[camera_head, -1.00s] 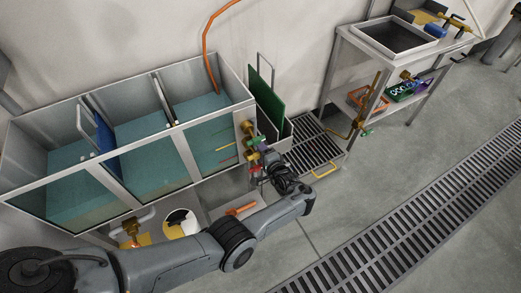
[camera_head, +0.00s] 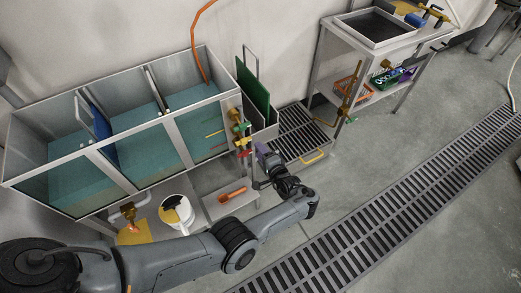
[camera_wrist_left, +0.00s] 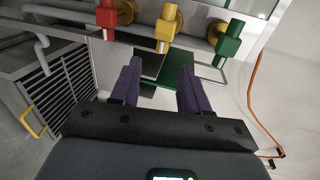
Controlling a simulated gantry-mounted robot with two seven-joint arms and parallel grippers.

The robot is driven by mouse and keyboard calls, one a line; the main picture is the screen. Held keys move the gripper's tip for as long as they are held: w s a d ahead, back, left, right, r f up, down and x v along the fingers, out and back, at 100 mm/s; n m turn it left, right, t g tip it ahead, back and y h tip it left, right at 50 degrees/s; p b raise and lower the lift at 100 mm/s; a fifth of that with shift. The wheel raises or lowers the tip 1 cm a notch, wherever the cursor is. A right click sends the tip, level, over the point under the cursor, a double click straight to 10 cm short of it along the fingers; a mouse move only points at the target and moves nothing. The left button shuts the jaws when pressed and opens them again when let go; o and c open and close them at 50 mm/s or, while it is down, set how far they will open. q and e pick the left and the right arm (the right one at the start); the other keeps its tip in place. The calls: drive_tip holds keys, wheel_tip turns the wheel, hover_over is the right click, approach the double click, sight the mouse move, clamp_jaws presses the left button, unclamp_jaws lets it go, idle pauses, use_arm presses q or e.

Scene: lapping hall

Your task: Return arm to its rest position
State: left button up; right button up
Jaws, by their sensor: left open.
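My left gripper (camera_head: 262,150) is in front of the right end of the tank, just right of the valves. Its two purple fingers are apart with nothing between them in the left wrist view (camera_wrist_left: 158,78). Beyond the fingertips there, the red valve handle (camera_wrist_left: 106,15), yellow valve handle (camera_wrist_left: 166,25) and green valve handle (camera_wrist_left: 230,40) stand in a row, apart from the fingers. My left arm (camera_head: 180,262) stretches from the lower left across the front of the tank. My right arm and gripper are not in view.
The three-bay tank (camera_head: 115,165) holds teal liquid. A white bucket (camera_head: 178,213) and an orange tool on a low shelf (camera_head: 232,206) are under it. A green plate (camera_head: 252,88) stands at its right end. A floor grate (camera_head: 385,215) and open floor lie right.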

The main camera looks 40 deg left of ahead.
use_arm(q)
drive_tip(key=shift+w+a, duration=0.1)
drive_tip(key=shift+a, duration=0.2)
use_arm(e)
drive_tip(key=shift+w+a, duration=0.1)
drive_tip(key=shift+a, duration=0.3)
